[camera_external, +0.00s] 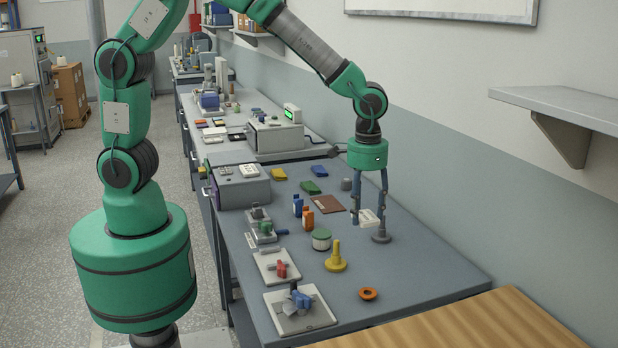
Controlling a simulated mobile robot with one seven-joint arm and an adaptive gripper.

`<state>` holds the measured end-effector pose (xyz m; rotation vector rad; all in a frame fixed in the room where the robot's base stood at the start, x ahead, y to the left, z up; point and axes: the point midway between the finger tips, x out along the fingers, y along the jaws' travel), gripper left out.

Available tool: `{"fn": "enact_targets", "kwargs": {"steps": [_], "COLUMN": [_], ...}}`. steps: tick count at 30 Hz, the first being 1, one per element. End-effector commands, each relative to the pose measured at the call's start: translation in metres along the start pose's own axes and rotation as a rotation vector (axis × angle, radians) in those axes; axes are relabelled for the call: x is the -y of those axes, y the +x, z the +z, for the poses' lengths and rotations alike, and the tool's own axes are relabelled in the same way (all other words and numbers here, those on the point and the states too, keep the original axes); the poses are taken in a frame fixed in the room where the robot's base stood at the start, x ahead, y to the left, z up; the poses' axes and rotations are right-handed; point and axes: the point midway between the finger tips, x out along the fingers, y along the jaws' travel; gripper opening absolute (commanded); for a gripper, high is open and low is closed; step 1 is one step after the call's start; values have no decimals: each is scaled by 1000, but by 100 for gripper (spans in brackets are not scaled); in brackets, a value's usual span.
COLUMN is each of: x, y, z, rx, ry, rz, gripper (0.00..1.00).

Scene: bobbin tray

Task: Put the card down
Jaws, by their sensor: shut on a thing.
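My gripper (369,219) points straight down over the right part of the grey-blue table (425,262), close to the wall side. Its two dark blue-grey fingers are shut on a small white piece (369,217), which I take to be the card. The card is low, near the tabletop; I cannot tell whether it touches. A grey round-based peg (381,237) stands right by the right fingertip, and the gap between them is unclear. A flat brown square (327,203) lies to the left of the gripper.
An orange ring (369,294) lies nearer the front. The tabletop right of the ring is clear. A wall shelf (560,105) juts out at right.

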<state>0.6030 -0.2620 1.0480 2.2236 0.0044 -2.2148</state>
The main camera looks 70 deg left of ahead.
Motion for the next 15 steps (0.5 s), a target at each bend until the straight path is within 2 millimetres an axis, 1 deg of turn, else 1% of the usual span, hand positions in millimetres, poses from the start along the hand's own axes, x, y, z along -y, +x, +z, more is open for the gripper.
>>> {"fn": "enact_targets", "kwargs": {"steps": [1,5,8,14,15], "x": [9,30,51,106,118], "y": [2,2,2,2,2], "z": [-6,-23,-37,-70,-76], "rx": [2,2,1,1,0], "ry": [-6,-9,-13,-19,-20], "rz": [-1,-1,-2,-2,-2], "gripper": [28,28,28,28,28]}}
